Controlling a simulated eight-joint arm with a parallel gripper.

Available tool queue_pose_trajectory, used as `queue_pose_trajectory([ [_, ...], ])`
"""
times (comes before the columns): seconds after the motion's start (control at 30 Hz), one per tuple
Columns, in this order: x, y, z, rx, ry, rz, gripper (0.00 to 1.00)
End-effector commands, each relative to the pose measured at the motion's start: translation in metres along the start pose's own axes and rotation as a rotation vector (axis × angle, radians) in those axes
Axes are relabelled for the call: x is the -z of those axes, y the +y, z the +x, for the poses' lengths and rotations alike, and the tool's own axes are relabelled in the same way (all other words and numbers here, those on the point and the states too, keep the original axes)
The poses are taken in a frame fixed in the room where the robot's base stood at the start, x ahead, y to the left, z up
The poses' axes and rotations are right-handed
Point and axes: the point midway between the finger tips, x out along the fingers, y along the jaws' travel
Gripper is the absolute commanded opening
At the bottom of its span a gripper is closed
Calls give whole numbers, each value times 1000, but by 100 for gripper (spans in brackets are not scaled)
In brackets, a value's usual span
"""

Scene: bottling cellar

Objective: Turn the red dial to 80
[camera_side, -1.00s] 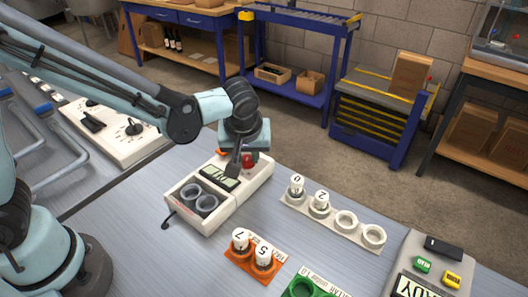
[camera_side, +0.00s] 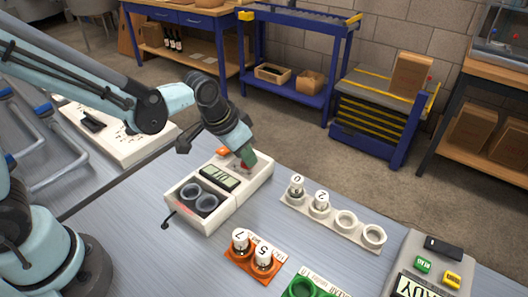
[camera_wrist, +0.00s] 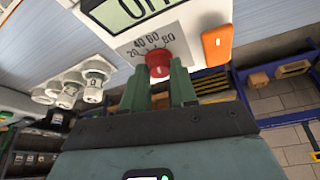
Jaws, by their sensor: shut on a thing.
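The red dial (camera_wrist: 157,62) sits on the front of a white device (camera_side: 258,184), which shows below my gripper in the side view. In the wrist view my green fingertips (camera_wrist: 160,78) stand on either side of the dial, shut on it. A printed scale (camera_wrist: 145,45) with 20, 40, 60 and 80 runs around the dial; its pointer cannot be made out. The device's display (camera_wrist: 125,10) is cut off at the wrist view's top edge. In the side view my gripper (camera_side: 246,160) leans over the device and mostly hides the dial.
An orange button (camera_wrist: 217,44) is beside the dial. The device has two dark round sockets (camera_side: 206,203). A white rack (camera_side: 333,221) with two numbered bottles, an orange rack (camera_side: 252,256) and a grey button box (camera_side: 430,265) stand to the right.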

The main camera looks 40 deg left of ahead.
Motion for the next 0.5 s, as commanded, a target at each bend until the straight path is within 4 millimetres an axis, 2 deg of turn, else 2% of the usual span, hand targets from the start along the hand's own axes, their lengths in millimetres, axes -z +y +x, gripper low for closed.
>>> queue_pose_trajectory([
  [0.5, 0, -4, 0, -158, -4, 377, 0],
])
